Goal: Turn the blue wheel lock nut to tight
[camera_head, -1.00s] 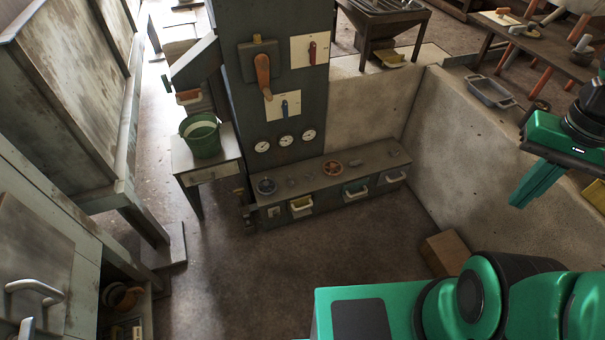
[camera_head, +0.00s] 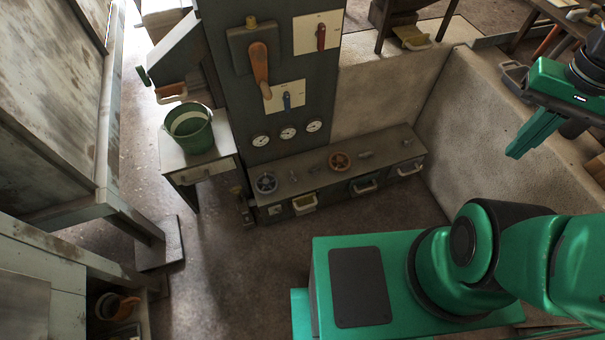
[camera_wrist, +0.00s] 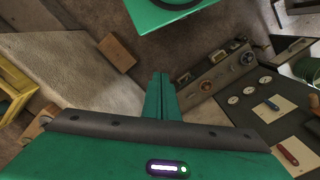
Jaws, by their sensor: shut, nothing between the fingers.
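The blue wheel (camera_head: 265,183) is a dark spoked handwheel at the left end of the top of a low grey bench (camera_head: 312,180). A small lever-like part (camera_head: 292,175) lies just right of it; I cannot tell whether this is the lock nut or which way it is set. My gripper (camera_head: 515,151) is at the right of the head view, far from the wheel, above the pale wall. Its fingers are together and empty, and they also show in the wrist view (camera_wrist: 160,78).
An orange wheel (camera_head: 340,161) sits further right on the bench, with drawer handles below. A panel (camera_head: 235,90) with levers and gauges rises behind. A green bucket (camera_head: 190,130) stands on a side table at left. The floor (camera_head: 225,245) before the bench is clear.

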